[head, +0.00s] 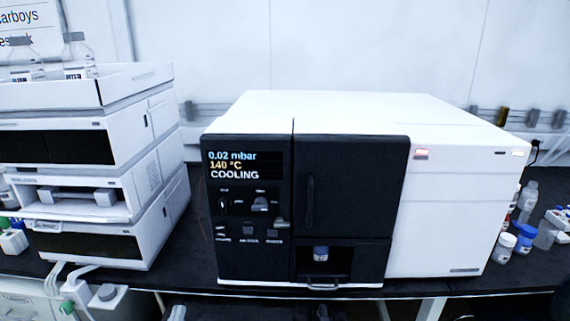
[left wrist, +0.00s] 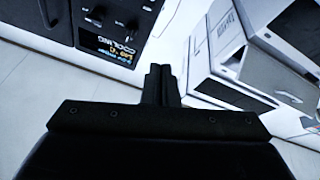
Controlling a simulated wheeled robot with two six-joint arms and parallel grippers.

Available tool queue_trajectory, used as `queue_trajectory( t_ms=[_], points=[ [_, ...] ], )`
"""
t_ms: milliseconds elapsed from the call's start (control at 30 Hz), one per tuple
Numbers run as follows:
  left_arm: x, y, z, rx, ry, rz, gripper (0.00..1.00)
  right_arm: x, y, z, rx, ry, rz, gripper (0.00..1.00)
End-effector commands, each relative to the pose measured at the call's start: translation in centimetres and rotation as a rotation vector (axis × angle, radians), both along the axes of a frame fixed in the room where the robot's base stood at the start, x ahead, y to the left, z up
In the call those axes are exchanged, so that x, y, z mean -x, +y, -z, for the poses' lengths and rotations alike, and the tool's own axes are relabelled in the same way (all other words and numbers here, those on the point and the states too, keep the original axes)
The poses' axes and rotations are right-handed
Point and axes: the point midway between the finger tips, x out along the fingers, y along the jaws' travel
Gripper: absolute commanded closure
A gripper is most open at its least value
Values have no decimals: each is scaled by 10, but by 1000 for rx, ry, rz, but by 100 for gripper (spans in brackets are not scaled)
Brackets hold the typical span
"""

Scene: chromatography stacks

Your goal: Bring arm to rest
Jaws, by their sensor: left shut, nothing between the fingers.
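My left gripper (left wrist: 160,80) is seen from behind in the left wrist view, its two dark fingers together with nothing between them. The wrist view is turned, with the black instrument panel (left wrist: 116,30) at upper left and the white stacked modules (left wrist: 228,42) at upper right. The fingers appear clear of both. In the head view, only small dark shapes show at the bottom edge, too cut off to make out a gripper clearly. I cannot make out my right gripper.
A white and black instrument (head: 460,190) stands on the dark bench; its display reads 0.02 mbar, 140 °C, COOLING. A small blue-labelled vial (head: 320,252) sits in its lower bay. Stacked modules (head: 85,200) stand left, with bottles on top. Small bottles (head: 525,238) stand right.

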Motion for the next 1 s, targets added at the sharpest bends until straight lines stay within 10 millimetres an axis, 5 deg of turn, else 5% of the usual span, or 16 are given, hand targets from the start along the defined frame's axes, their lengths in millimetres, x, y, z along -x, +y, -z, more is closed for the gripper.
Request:
queue_trajectory(
  t_ms=[267,500,700,1000],
  points=[
    [29,51,46,-88,394,-181,100,3,0,0,0,4,1,64],
    [81,78,86,-177,768,-246,100,3,5,1,-6,4,3,64],
    [142,88,112,-262,1087,-226,100,3,7,1,-9,4,4,64],
    [225,85,125,-369,1442,-121,100,3,7,1,-9,4,4,64]
  ],
)
